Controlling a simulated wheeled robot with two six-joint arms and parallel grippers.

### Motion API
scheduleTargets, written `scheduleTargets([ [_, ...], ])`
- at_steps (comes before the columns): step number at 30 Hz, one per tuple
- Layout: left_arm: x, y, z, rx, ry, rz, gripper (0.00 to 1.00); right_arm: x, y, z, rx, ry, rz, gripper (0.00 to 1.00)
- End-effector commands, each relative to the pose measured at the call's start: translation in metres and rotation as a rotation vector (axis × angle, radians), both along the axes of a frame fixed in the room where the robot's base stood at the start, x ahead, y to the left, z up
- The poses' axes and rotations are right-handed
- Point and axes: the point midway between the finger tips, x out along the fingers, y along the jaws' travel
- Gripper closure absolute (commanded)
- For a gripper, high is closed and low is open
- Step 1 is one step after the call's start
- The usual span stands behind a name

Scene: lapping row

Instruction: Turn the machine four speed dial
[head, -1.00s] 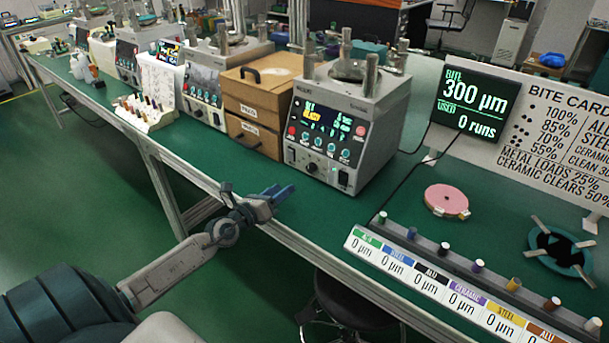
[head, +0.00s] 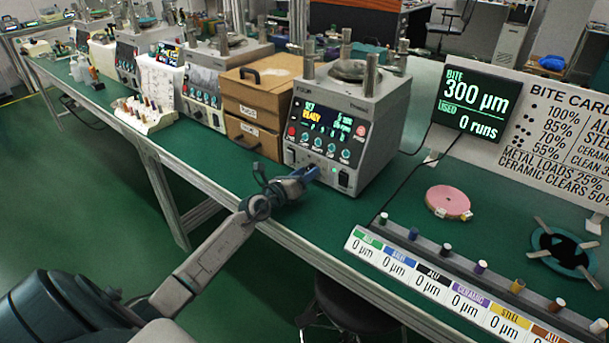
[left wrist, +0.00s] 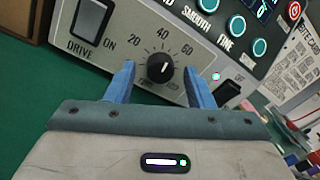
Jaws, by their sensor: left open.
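The machine labelled FOUR (head: 345,125) stands on the green bench, its front panel facing my left arm. Its black speed dial (left wrist: 161,68) shows in the left wrist view, with 20, 40 and 60 marked around it and a white pointer line near upright. My left gripper (head: 308,173) is at the lower front of the machine and hides the dial in the head view. In the left wrist view its blue fingers (left wrist: 160,85) are open, one on each side of the dial, with gaps between them and the knob. My right gripper is not in view.
A DRIVE switch (left wrist: 90,18) is left of the dial and another black switch (left wrist: 228,92) is to its right. Wooden drawers (head: 255,105) stand close on the machine's left.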

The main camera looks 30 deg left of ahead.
Motion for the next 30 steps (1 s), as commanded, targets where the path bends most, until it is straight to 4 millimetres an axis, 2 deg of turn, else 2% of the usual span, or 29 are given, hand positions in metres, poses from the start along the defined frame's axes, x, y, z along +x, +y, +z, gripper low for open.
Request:
scheduleTargets([
  [5,0.000,0.000,0.000,0.000,0.000,0.000,0.52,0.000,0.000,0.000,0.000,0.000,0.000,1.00],
  [12,0.000,0.000,0.000,0.000,0.000,0.000,0.96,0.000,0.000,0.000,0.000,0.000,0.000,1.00],
  [18,0.000,0.000,0.001,0.053,-0.004,0.001,0.96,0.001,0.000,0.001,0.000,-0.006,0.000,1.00],
  [25,0.000,0.000,0.000,0.126,-0.010,0.000,0.96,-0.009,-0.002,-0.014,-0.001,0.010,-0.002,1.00],
  [30,0.000,0.000,0.000,0.125,-0.010,0.000,0.96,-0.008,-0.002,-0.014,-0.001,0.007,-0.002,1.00],
])
